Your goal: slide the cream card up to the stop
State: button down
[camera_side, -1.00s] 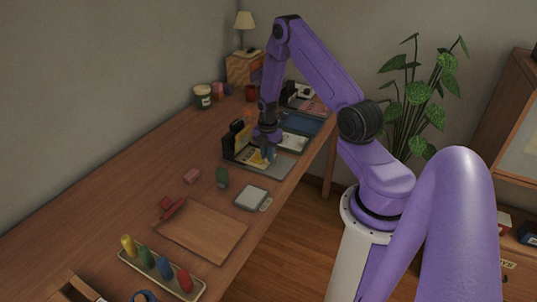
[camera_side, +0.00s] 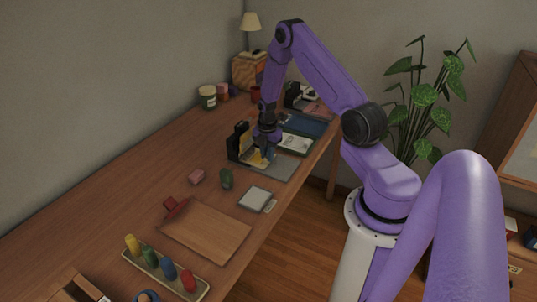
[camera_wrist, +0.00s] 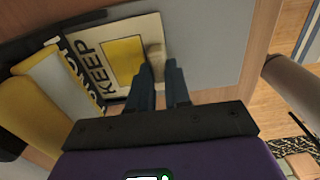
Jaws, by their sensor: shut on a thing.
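The cream card (camera_wrist: 118,50), marked KEEP with a yellow square, lies flat on a grey board (camera_wrist: 205,35). In the side view the card (camera_side: 257,160) is small and partly hidden by my gripper. My gripper (camera_wrist: 160,65) is low over the card, its dark blue fingers shut on a small cream-beige piece (camera_wrist: 156,60) at the card's edge; whether that piece belongs to the card is unclear. The gripper (camera_side: 266,157) also shows in the side view. A black upright part with yellow (camera_side: 240,143) stands at the board's left end, close to the card; I cannot tell which part is the stop.
A pink block (camera_side: 197,176), a green piece (camera_side: 226,179) and a white-topped pad (camera_side: 254,198) stand nearer the camera. A blue folder (camera_side: 305,124) lies behind. A wooden board (camera_side: 205,232) and a tray of coloured pegs (camera_side: 190,270) are in front.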

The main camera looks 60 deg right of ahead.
jog(key=c, duration=1)
grip_release()
jog(key=shift+r, duration=0.1)
notch_tip(320, 180, up, 17)
jog(key=a+r, duration=0.3)
jog(key=a, duration=0.7)
jog(key=s+a+r+m, duration=0.2)
jog(key=s+a+r, duration=0.1)
jog(key=s+a, duration=0.55)
jog(key=s+a+r+m, duration=0.25)
jog(key=s+a, duration=0.35)
jog(key=a, duration=0.5)
jog(key=s+a, duration=0.1)
jog(key=s, duration=1.1)
jog(key=shift+r+m, duration=0.45)
